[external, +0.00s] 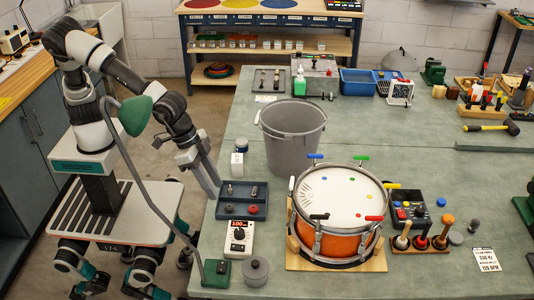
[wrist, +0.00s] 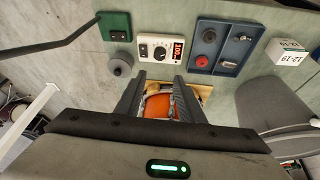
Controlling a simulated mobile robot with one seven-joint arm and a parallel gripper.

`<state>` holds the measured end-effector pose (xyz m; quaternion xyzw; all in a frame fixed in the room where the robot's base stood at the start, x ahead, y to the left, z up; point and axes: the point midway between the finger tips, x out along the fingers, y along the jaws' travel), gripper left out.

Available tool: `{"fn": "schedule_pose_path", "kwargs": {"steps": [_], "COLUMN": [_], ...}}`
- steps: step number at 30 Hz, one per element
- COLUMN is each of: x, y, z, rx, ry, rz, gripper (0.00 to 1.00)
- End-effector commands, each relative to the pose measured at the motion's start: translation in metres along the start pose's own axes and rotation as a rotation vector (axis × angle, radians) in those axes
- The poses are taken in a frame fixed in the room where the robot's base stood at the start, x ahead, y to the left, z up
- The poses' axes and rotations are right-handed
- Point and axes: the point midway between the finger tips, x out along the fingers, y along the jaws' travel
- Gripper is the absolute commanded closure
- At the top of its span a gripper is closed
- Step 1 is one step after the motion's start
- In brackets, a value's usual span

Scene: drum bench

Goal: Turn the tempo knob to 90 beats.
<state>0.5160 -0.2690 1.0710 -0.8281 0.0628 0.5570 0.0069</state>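The white tempo box (external: 239,239) stands near the left edge of the bench, with a dark round knob (external: 239,233) on its face and a red display (external: 239,223) that appears to read 100. In the wrist view the box (wrist: 147,38) lies just beyond my fingertips, with its knob (wrist: 160,53) facing me and its display (wrist: 178,48) at the right. My gripper (external: 215,192) is above the bench's left edge, up and left of the box in the external view. In the wrist view my gripper (wrist: 160,78) has its two fingers apart, with nothing held between them.
A blue tray (external: 259,188) with small parts lies behind the box. A green block (external: 217,281) with a bent rod and a grey round weight (external: 255,270) stand in front. An orange drum (external: 341,243) is right, a grey bucket (external: 292,165) farther back.

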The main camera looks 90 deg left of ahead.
Motion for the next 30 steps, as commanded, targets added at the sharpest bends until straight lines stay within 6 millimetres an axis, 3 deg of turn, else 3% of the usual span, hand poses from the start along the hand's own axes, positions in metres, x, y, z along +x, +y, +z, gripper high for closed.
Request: {"fn": "schedule_pose_path", "kwargs": {"steps": [7, 21, 30], "x": [0.030, 0.132, 0.170], "y": [0.001, 0.000, 0.001], "z": [0.001, 0.001, 0.000], "rx": [0.009, 0.008, 0.008], "ry": [0.002, 0.001, 0.002], "rz": [-0.006, -0.006, -0.003], "gripper": [0.65, 0.65, 0.65]}}
